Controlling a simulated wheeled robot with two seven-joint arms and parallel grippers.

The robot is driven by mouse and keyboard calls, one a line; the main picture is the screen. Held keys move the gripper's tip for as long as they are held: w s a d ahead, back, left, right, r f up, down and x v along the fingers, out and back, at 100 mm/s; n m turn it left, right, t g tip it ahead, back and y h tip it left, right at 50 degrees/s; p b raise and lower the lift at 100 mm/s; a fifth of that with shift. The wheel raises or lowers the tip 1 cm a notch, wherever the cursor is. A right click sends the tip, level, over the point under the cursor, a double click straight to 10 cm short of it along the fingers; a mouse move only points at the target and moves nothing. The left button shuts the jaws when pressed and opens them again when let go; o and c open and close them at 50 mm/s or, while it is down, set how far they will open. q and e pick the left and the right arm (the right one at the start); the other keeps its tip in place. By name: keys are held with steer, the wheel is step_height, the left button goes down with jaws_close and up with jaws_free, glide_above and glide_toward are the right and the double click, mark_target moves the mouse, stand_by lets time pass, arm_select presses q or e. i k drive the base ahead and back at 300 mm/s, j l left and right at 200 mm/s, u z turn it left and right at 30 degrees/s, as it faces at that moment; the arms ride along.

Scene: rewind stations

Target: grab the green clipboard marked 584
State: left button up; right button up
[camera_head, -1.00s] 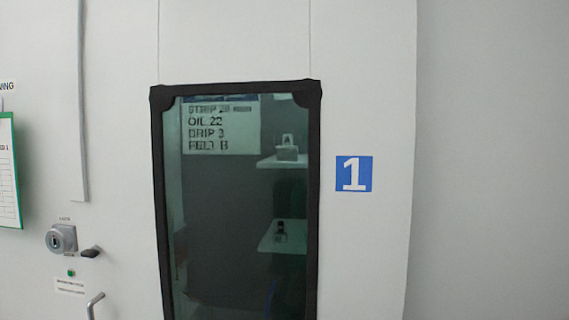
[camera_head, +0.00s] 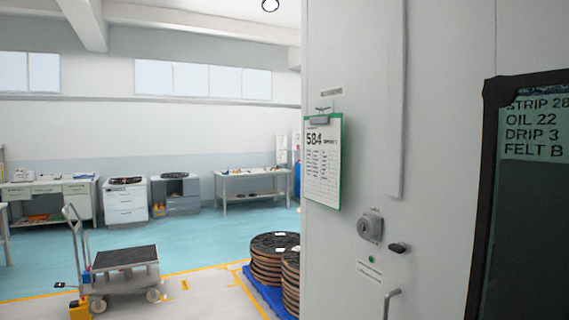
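The green clipboard (camera_head: 322,165) hangs on the white wall panel a little right of the middle of the head view. A grey clip at its top hangs from a small hook under a label. Its white sheet reads 584 with lines of smaller print below, and its green edge shows on the right and top. Neither of my grippers shows in this view, and nothing touches the clipboard.
Right of the clipboard are a key switch (camera_head: 370,226), a dark knob (camera_head: 397,248), a handle (camera_head: 391,302) and a dark-framed window (camera_head: 536,200). Left are stacked reels (camera_head: 268,262) on a blue pallet, a cart (camera_head: 125,265) and benches (camera_head: 252,178).

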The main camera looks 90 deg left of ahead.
mark_target(322, 133)
steer(key=u, duration=2.55)
